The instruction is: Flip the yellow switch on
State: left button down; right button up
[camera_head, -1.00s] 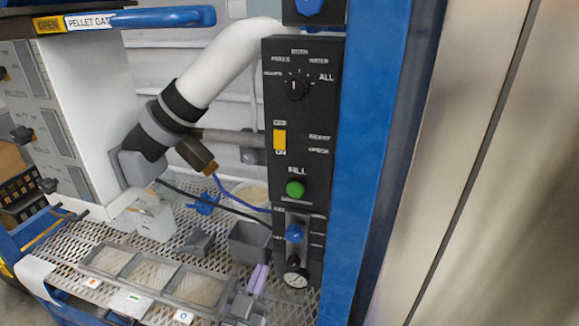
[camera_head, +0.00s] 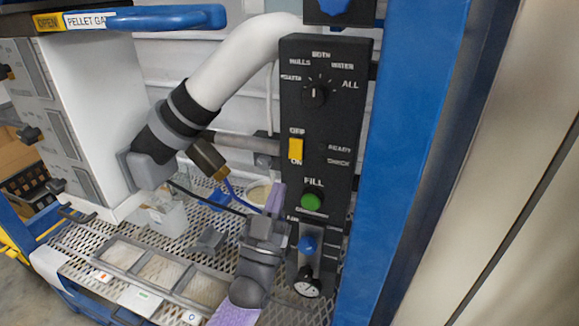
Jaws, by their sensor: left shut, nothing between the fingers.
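The yellow switch (camera_head: 296,149) is a small upright rocker on the black control panel (camera_head: 322,125). OFF is printed above it and ON below it; I cannot tell which way it is tipped. My left gripper (camera_head: 277,190) comes up from the bottom, with grey wrist and purple fingers. Its fingers are shut and empty and point upward. The tips are below and slightly left of the switch, apart from it in the picture. My right gripper is not in view.
Above the switch is a black rotary knob (camera_head: 313,94). Below it are the green FILL button (camera_head: 311,202), a blue knob (camera_head: 307,244) and a gauge (camera_head: 307,283). A white pipe (camera_head: 240,65) runs left of the panel. A blue post (camera_head: 405,150) stands to the right.

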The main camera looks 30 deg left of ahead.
aim_at(294, 151)
pick_arm(q)
jog(key=w, duration=0.1)
jog(key=w+a+r+b, duration=0.1)
jog(key=w, duration=0.3)
jog(key=shift+w+a+r, duration=0.2)
jog(key=shift+w+a+b, duration=0.1)
jog(key=shift+w+b, duration=0.2)
jog(key=shift+w, duration=0.15)
